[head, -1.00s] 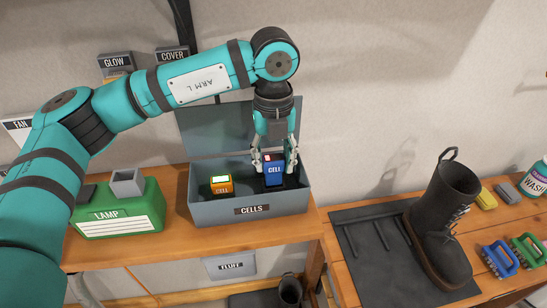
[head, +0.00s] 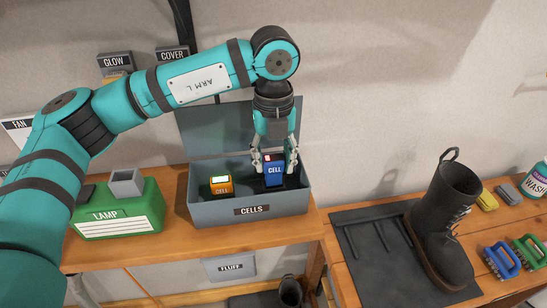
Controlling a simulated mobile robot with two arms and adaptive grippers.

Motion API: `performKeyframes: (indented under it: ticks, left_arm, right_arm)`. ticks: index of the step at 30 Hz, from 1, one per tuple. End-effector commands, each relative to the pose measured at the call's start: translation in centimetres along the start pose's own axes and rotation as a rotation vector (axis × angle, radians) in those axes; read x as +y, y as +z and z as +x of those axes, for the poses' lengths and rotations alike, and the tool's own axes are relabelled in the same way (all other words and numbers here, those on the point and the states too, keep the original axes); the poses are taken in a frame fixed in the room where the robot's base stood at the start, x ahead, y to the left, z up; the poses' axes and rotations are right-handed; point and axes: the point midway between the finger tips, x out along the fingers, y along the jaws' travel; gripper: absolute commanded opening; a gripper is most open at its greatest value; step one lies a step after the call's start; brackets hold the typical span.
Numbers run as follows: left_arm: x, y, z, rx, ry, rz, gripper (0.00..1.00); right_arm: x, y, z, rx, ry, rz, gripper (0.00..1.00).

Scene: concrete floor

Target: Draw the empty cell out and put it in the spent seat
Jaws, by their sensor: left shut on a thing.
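A blue cell (head: 273,176) with a small red light on its top stands in the right part of the grey cells box (head: 214,211). My left gripper (head: 274,165) comes down from above and is shut on the blue cell, one finger on each side. An orange cell (head: 221,186) with a lit green-white top sits in the left part of the same box. The box lid is open at the back. The bottom of the blue cell is hidden by the box's front wall. I cannot see my right gripper.
A green lamp box (head: 118,212) with a grey open socket on top stands left of the cells box. A black boot (head: 446,220) stands on a dark mat (head: 352,252) at the right, near blue and green brushes. Bare wood shows in front of the cells box.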

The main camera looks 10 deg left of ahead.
Motion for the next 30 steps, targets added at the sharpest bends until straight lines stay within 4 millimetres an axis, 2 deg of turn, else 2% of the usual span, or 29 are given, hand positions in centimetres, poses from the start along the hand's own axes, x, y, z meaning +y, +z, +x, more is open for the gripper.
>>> performKeyframes:
  ticks: [30]
  left_arm:
    - [-0.17,0.2,-0.03,-0.001,-0.001,0.0,0.0]
  right_arm:
    - [0.02,0.08,0.88,0.0,0.0,0.0,0.65]
